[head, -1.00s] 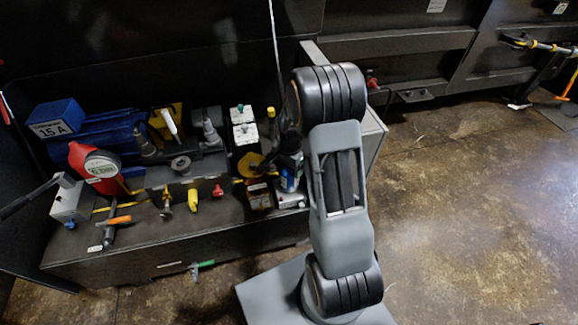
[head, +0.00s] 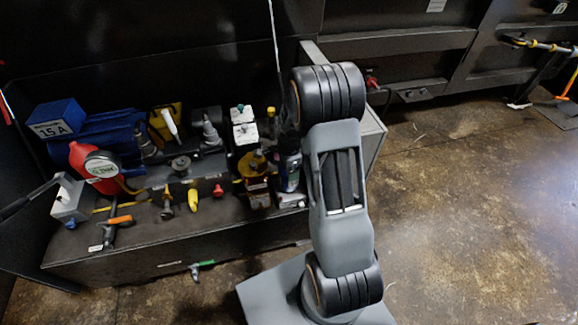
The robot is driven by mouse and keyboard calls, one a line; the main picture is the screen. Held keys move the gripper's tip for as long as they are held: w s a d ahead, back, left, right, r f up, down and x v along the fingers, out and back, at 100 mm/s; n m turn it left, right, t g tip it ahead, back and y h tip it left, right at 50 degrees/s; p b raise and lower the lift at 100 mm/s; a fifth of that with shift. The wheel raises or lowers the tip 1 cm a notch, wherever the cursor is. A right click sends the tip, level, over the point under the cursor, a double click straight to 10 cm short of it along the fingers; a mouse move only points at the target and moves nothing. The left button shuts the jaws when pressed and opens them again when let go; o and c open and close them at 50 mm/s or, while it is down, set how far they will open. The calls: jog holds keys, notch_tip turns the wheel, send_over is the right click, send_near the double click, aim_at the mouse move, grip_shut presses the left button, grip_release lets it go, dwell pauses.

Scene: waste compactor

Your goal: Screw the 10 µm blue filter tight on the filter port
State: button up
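A dark cylinder with a bluish-white label (head: 289,172), likely the blue filter, stands upright at the right end of the machine bench, just left of my arm. My gripper (head: 288,138) seems to be the dark shape at its top, partly behind my arm. Its fingers cannot be made out, so I cannot tell whether it is shut on the filter. The filter port and any thread are hidden. An amber bowl with a yellowish top (head: 256,180) stands directly left of the cylinder.
Open floor (head: 470,200) lies to the right.

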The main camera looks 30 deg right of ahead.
jog(key=o, duration=0.9)
jog(key=shift+o, duration=0.2)
jog(key=n, duration=2)
jog(key=shift+n+p, duration=0.3)
jog(key=shift+p, duration=0.1)
